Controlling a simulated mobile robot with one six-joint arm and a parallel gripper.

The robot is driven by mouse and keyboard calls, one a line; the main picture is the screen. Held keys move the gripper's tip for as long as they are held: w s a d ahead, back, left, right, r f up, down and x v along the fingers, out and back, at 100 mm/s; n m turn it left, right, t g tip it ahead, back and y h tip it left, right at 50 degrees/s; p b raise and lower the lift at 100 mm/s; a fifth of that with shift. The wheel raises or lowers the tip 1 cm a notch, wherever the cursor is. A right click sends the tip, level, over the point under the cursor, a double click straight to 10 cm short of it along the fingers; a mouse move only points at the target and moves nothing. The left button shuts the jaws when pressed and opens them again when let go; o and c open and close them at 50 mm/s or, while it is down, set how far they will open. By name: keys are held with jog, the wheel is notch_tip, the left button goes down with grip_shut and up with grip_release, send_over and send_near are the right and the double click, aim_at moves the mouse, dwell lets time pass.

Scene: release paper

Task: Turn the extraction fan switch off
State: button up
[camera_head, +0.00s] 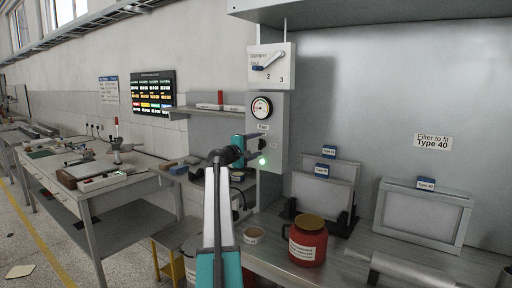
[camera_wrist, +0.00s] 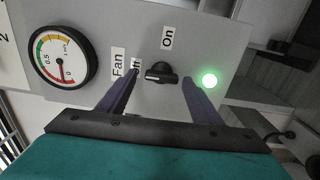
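The fan switch is a black rotary knob (camera_wrist: 160,73) on a grey panel, in the wrist view between the labels "Off" and "On". Its grip lies roughly lengthwise in that view; I cannot tell for sure which label it points to. A green lamp (camera_wrist: 210,80) beside it is lit, and also shows in the head view (camera_head: 262,161). My gripper (camera_wrist: 160,80) is open, one finger on either side of the knob, without visible contact. In the head view my gripper (camera_head: 250,144) is at the panel (camera_head: 277,125) and hides the knob.
A round gauge (camera_head: 262,107) and a damper lever (camera_head: 268,62) sit above the switch. A shelf (camera_head: 215,111) is left of the panel.

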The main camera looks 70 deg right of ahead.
dwell(0.3)
jog(key=b+v, duration=0.2)
jog(key=v, duration=1.1)
jog(key=shift+a, duration=0.4)
jog(key=shift+w, duration=0.15)
